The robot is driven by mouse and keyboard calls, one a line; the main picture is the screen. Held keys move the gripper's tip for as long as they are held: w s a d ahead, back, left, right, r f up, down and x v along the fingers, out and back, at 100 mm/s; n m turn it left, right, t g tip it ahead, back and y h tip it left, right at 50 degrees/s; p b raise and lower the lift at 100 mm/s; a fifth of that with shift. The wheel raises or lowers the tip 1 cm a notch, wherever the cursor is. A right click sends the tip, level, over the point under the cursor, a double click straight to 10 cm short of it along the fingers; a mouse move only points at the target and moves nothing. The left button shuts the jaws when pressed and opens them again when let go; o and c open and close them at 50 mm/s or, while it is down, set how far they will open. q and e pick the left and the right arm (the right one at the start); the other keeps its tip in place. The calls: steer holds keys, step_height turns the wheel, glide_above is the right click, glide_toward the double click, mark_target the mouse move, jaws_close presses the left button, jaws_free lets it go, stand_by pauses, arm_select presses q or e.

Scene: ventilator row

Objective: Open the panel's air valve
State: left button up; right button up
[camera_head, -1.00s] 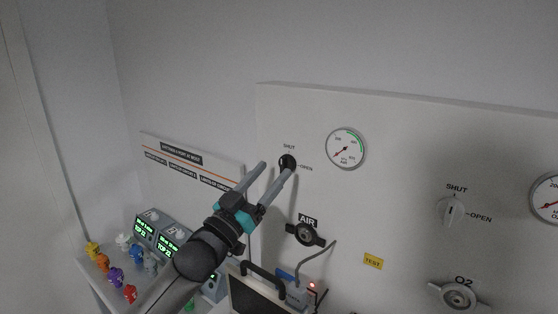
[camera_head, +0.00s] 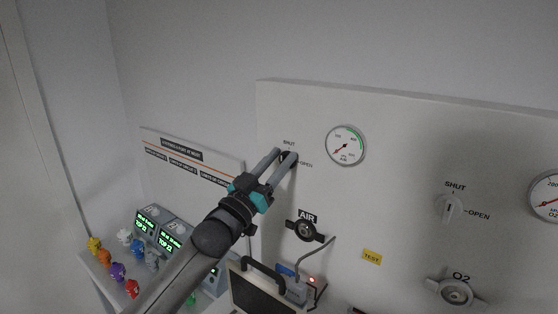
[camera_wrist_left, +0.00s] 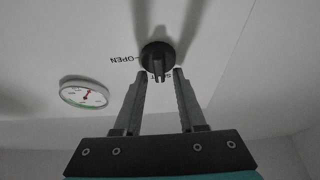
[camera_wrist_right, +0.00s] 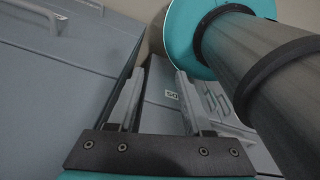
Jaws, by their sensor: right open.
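The panel's air valve is a black round knob (camera_head: 287,162) below the word SHUT, with OPEN to its right; my left gripper's fingers partly hide it in the head view. In the left wrist view, the whole knob (camera_wrist_left: 158,56) shows just beyond the fingertips. Its ridge points down toward the SHUT label. My left gripper (camera_head: 284,154) is open, with one finger to each side of the ridge's line; I cannot tell whether they touch the knob. My right gripper (camera_wrist_right: 160,74) is open and empty, away from the panel.
A pressure gauge (camera_head: 345,145) is right of the knob, and an AIR outlet (camera_head: 306,231) is below it. A white O2 knob (camera_head: 449,209) sits further right. A monitor (camera_head: 262,290) stands below. Grey cabinets (camera_wrist_right: 70,75) surround my right gripper.

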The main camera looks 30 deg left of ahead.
arm_select(q)
jaws_close()
steer(key=shift+f, duration=0.1)
steer(key=shift+f, duration=0.25)
steer(key=shift+m+g+h, duration=0.3)
steer(key=shift+m+h, duration=0.1)
steer(key=m+g+h+p, duration=0.1)
steer(key=m+h, duration=0.1)
steer(key=m, duration=0.3)
steer(key=m+g+h+p, duration=0.1)
steer(key=m+h, duration=0.1)
steer(key=m, duration=0.4)
steer(key=d+m+g+h+p, duration=0.1)
steer(key=m+g, duration=0.1)
steer(key=m, duration=0.4)
steer(key=shift+s+f+h+p, duration=0.15)
steer(key=shift+h+p, duration=0.25)
steer(key=shift+f+m+g+p, duration=0.1)
steer(key=shift+m+g+p, duration=0.9)
steer(key=shift+m, duration=1.3)
